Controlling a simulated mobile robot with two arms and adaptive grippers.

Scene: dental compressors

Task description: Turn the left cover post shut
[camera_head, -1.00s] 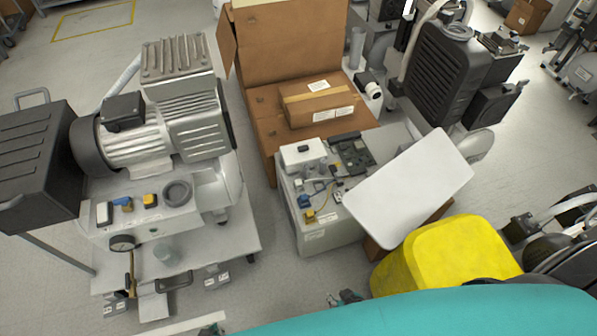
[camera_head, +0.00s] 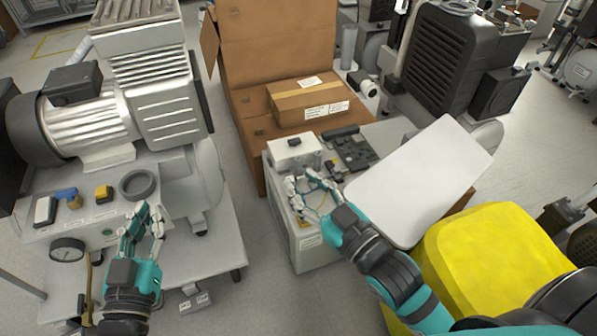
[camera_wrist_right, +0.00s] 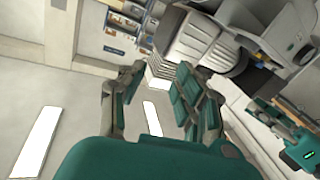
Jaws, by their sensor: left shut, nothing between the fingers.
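A white flat cover (camera_head: 425,180) lies tilted at the right of an open light-grey unit (camera_head: 310,255). I cannot make out a left cover post for certain. My right gripper (camera_head: 301,195) is over the front left of the open unit, with its fingers apart and empty; they hide the small blue and yellow parts there. The right wrist view shows the same spread fingers (camera_wrist_right: 155,105) with nothing between them. My left gripper (camera_head: 148,216) is shut and empty, in front of the compressor's control panel (camera_head: 100,225).
A large compressor (camera_head: 110,115) on a cart fills the left. A cardboard box (camera_head: 307,100) lies behind the open unit. Clear floor shows between cart and unit.

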